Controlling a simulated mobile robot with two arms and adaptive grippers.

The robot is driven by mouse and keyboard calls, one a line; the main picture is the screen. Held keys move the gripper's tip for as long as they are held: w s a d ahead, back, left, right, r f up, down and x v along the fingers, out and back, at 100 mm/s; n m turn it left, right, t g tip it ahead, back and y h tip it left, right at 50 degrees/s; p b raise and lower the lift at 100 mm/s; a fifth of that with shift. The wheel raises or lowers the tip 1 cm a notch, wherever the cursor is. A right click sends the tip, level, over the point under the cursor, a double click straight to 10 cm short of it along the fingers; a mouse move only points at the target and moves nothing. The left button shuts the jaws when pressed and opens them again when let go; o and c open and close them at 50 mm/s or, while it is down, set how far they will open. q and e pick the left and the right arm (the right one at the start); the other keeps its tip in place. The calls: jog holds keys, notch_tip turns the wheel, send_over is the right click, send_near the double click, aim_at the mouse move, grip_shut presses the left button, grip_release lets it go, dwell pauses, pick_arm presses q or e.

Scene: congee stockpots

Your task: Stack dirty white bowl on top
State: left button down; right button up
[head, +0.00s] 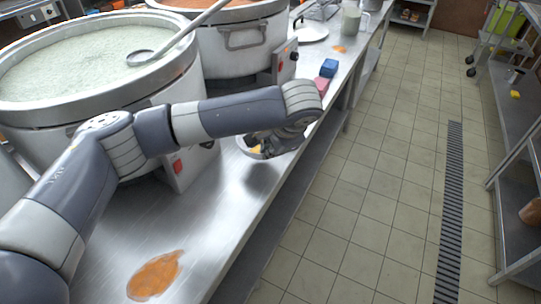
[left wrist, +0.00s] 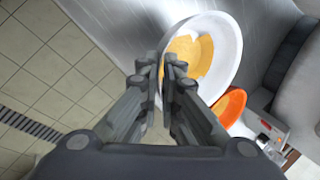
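A white bowl (left wrist: 228,62) with yellow-orange residue inside shows large in the left wrist view. In the head view its pale rim (head: 243,149) shows partly beneath my left gripper (head: 268,148), which hides most of it. In the left wrist view the fingertips of my left gripper (left wrist: 167,68) are close together at the bowl's near rim, with the rim between them. An orange bowl (left wrist: 231,106) shows partly beside the white bowl; in the head view I cannot make it out. I cannot tell whether the white bowl touches the counter. My right gripper is in neither view.
A large stockpot of congee (head: 85,65) with a ladle (head: 150,55) stands at left, another pot (head: 240,45) behind. An orange spill (head: 154,275) lies on the steel counter (head: 215,225). Blue (head: 329,67) and pink (head: 321,85) blocks lie farther back.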

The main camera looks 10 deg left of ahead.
pick_arm(q)
jog(key=shift+w+a+f, duration=0.1)
jog(key=shift+w+f, duration=0.1)
jog(key=shift+f, duration=0.7)
jog(key=shift+w+a+f, duration=0.1)
jog(key=shift+w+f, duration=0.05)
jog(key=shift+f, duration=0.7)
jog(key=c, duration=1.8)
grip_release()
jog(key=shift+f, duration=0.1)
